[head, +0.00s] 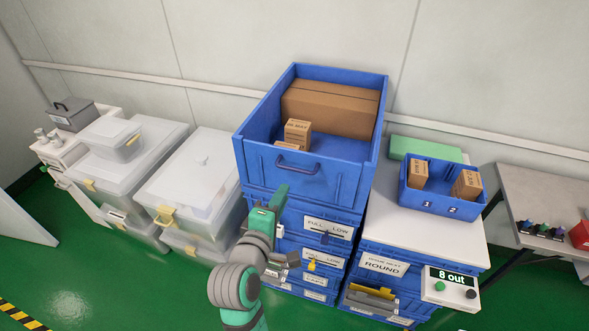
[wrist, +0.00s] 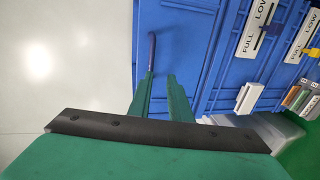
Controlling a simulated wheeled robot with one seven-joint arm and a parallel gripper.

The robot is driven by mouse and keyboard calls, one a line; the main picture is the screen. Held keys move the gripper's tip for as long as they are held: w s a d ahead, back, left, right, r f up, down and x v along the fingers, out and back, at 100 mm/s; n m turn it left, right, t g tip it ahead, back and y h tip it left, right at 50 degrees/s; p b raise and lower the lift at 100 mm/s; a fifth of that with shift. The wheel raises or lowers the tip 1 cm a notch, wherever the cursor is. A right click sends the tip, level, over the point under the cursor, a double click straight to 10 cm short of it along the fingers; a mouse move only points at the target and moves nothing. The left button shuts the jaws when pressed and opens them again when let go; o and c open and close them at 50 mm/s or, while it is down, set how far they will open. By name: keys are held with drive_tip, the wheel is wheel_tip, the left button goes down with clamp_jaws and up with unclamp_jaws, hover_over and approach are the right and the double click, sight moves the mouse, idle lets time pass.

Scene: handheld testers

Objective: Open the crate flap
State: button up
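The top blue crate (head: 255,165) stands on a stack of blue crates. Its front flap (head: 330,184) is upright and looks closed, with a dark blue bar handle (head: 297,163) near its top edge. In the wrist view the flap (wrist: 190,40) fills the upper middle, and the handle (wrist: 152,52) lies just beyond my fingertips, nearer the left finger. My gripper (head: 281,190) is in front of the flap, a little below and left of the handle. In the wrist view my gripper (wrist: 160,78) has its two green fingers apart with nothing between them.
A large carton (head: 330,107) and smaller boxes (head: 297,132) lie in the top crate. Lower crates carry FULL/LOW labels (head: 328,224) with sliders. Clear lidded bins (head: 190,180) stand left; a white-topped stand with a small blue bin (head: 437,199) is right.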

sight(294, 168)
drive_tip(key=x, duration=0.3)
drive_tip(key=r+x, duration=0.1)
drive_tip(key=x, duration=0.3)
drive_tip(key=r+x, duration=0.1)
drive_tip(key=x, duration=0.3)
drive_tip(key=shift+w, duration=0.15)
clamp_jaws()
